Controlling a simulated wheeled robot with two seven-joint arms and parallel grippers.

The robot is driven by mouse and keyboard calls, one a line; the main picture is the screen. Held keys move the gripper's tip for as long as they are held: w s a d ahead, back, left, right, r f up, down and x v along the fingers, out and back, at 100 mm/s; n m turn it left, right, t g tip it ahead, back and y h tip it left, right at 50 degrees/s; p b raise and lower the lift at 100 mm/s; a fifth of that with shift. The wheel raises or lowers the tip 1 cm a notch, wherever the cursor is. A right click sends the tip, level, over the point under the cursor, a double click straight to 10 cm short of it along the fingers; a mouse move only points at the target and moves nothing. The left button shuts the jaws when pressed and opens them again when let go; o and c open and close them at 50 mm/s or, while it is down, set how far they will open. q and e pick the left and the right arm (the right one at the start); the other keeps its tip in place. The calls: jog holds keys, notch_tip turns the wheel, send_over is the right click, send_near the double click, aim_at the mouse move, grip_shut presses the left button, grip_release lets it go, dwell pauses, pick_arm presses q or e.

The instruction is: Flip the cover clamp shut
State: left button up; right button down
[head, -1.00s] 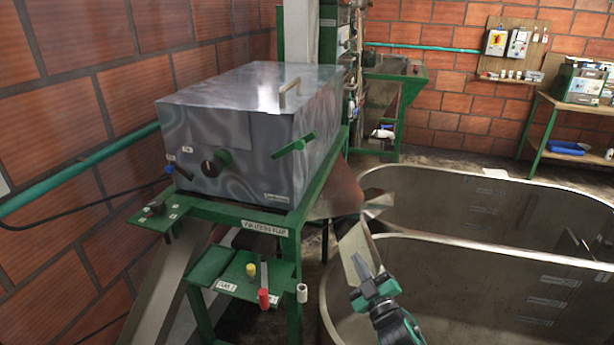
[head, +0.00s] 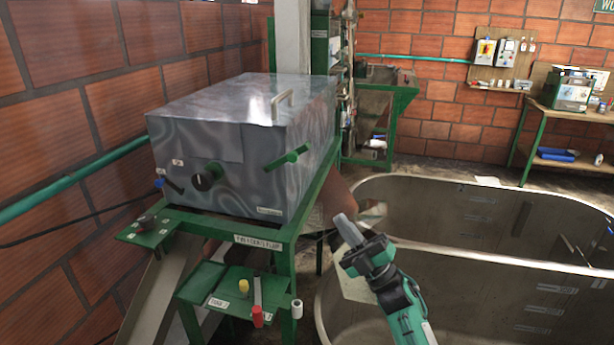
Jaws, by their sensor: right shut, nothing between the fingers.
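The grey metal housing (head: 215,150) stands on a green frame at left centre, its lid down, with a metal handle (head: 281,103) on top. A black knob (head: 207,177) and a blue-tipped lever (head: 168,183) are on the same face. My right gripper (head: 348,230) is shut and empty, right of and lower in the picture than the green lever, apart from the housing. My left gripper is not in view.
A green shelf (head: 222,296) below the housing carries a yellow piece (head: 244,286), a red-ended piece (head: 257,316) and a white piece (head: 297,308). Large metal tanks (head: 450,300) fill the right. A brick wall is close behind the housing on the left.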

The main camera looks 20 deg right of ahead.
jog(key=p, duration=0.7)
send_near(285, 159)
notch_tip(285, 159, up, 5)
jog(key=s, duration=0.1)
jog(key=shift+w+a+r+p, duration=0.35)
jog(key=shift+w+a+p, duration=0.2)
jog(key=shift+a, duration=0.25)
